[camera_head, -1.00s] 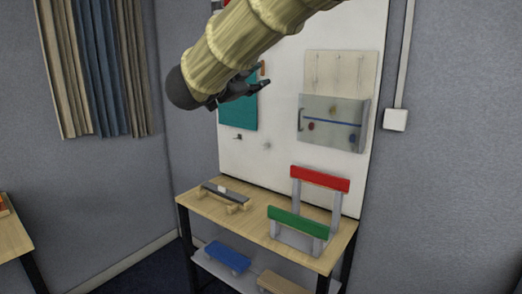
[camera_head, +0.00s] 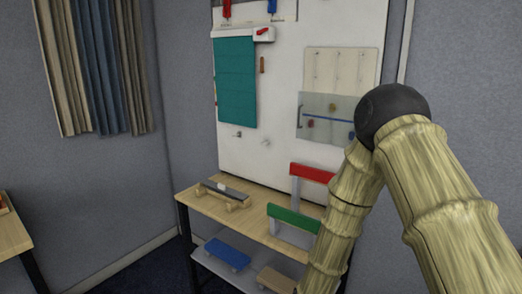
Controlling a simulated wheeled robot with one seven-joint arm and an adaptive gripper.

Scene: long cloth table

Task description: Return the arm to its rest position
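My arm shows at the right of the head view, bent at a dark elbow joint, with its pale wood-like links running down out of the picture. It stands in front of the right part of a wooden table (camera_head: 185,206) and a white wall board (camera_head: 285,70). My gripper is not in view, so its fingers and anything in them cannot be seen.
On the table are a dark bar on wooden feet (camera_head: 224,193), a red-topped stand (camera_head: 312,174) and a green-topped stand (camera_head: 291,218). A blue-topped stand (camera_head: 228,253) is on the lower shelf.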

